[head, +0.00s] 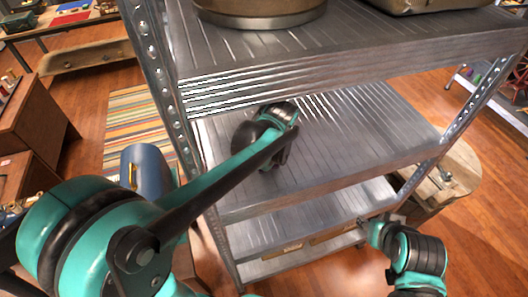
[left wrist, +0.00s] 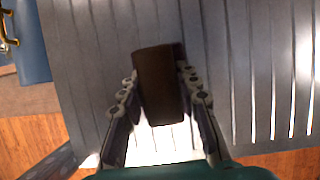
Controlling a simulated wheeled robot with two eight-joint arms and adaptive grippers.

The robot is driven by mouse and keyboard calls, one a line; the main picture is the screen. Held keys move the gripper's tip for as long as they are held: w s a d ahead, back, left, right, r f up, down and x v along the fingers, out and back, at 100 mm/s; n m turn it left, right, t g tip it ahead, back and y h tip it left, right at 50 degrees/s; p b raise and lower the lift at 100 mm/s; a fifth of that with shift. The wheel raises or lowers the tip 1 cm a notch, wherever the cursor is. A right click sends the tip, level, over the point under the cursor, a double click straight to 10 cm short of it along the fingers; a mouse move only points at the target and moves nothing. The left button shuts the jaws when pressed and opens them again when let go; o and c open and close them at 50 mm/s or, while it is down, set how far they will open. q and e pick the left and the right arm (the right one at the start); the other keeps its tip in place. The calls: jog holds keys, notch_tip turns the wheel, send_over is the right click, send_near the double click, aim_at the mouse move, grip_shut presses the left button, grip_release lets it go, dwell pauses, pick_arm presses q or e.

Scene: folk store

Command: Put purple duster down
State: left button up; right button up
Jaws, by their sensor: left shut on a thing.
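In the left wrist view a dark brown block-shaped thing, taken as the duster (left wrist: 160,85), sits between the two fingers of my left gripper (left wrist: 158,78). The fingers are shut on its sides. It lies over the ribbed metal shelf; whether it touches the shelf I cannot tell. In the head view my left gripper (head: 280,157) is over the middle shelf (head: 360,130), partly hidden by my own wrist, and the duster cannot be made out there. My right gripper (head: 366,224) is low at the right, in front of the lower shelf; its fingers are too small to read.
The middle shelf is bare around the left gripper. The upper shelf (head: 350,50) hangs close above and carries a round brown container (head: 260,12). Perforated metal posts (head: 165,90) stand at the corners. A blue cylinder (head: 148,170) is left of the rack.

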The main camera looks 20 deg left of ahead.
pick_arm(q)
jog(key=shift+s+d+r, duration=0.1)
jog(key=shift+s+r, duration=0.05)
jog(key=shift+s, duration=0.1)
jog(key=o, duration=1.2)
jog(key=shift+f, duration=0.2)
jog(key=shift+r, duration=0.1)
jog(key=shift+d+r, duration=0.1)
jog(key=shift+r, duration=0.25)
jog(key=shift+s+d+r, duration=0.65)
jog(key=shift+s+r, duration=0.2)
jog(key=shift+r, duration=0.1)
jog(key=s+d, duration=0.2)
jog(key=s, duration=0.1)
jog(key=s+d, duration=0.4)
jog(key=s, duration=0.1)
jog(key=shift+s+d, duration=0.25)
jog(key=shift+s, duration=0.1)
